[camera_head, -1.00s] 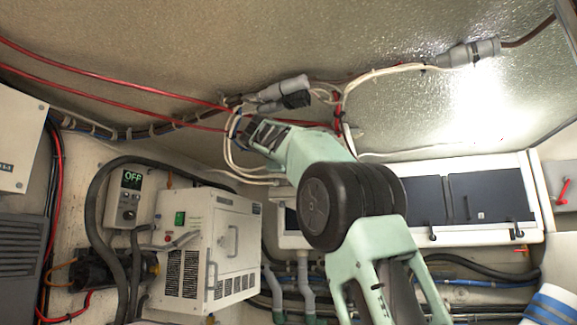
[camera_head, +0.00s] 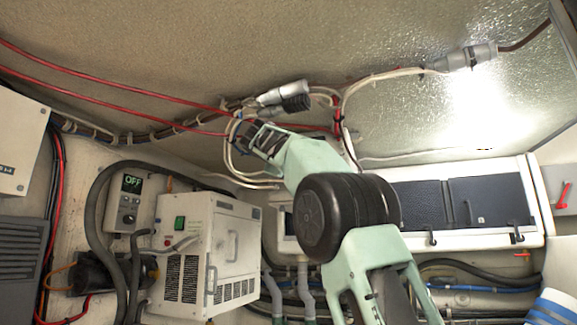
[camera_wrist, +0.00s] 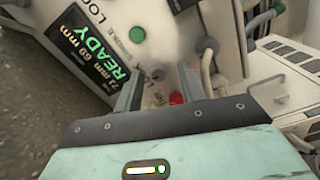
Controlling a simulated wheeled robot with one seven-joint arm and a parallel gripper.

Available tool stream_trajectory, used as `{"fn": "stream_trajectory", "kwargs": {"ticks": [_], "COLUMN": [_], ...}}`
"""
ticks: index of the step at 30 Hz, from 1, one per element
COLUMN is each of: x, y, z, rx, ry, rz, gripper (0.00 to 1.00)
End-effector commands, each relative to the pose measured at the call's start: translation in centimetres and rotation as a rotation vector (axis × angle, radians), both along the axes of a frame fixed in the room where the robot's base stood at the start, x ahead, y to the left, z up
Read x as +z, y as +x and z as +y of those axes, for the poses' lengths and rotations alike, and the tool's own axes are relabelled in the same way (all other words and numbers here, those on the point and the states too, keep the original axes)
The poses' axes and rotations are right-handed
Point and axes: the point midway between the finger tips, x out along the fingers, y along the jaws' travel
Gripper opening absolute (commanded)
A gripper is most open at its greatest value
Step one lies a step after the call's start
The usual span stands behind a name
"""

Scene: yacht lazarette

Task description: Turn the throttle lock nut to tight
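My gripper (camera_wrist: 160,80) shows in the wrist view with its two fingers apart, in front of a pale panel (camera_wrist: 178,30). The panel has a dark display (camera_wrist: 92,50) reading READY with millimetre figures, a green round button (camera_wrist: 137,34) and a red round part (camera_wrist: 177,98). A small grey round part (camera_wrist: 157,74) shows between the fingers; I cannot tell whether it is the throttle lock nut. No contact is clear. In the head view my gripper (camera_head: 256,138) is up among cables near the ceiling, and the panel is not clearly seen there.
Red cables (camera_head: 120,85) and pale hoses (camera_head: 232,160) run close to my gripper. A white boxed unit (camera_head: 205,250) stands below left, beside a small box showing OFF (camera_head: 131,185). White cabinets (camera_head: 470,240) are at right. A grey cylinder (camera_head: 468,57) is overhead.

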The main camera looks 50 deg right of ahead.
Motion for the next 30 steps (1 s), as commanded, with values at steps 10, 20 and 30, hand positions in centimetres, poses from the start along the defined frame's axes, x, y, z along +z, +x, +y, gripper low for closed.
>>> {"fn": "stream_trajectory", "kwargs": {"ticks": [10,20,30], "x": [0.0,-0.3,-0.2], "y": [-0.2,-2.6,-5.5], "z": [0.7,6.7,13.5], "rx": [0.004,0.008,0.006], "ry": [-0.003,-0.002,-0.001], "rz": [-0.002,-0.004,-0.002], "gripper": [0.39,0.39,0.39]}}
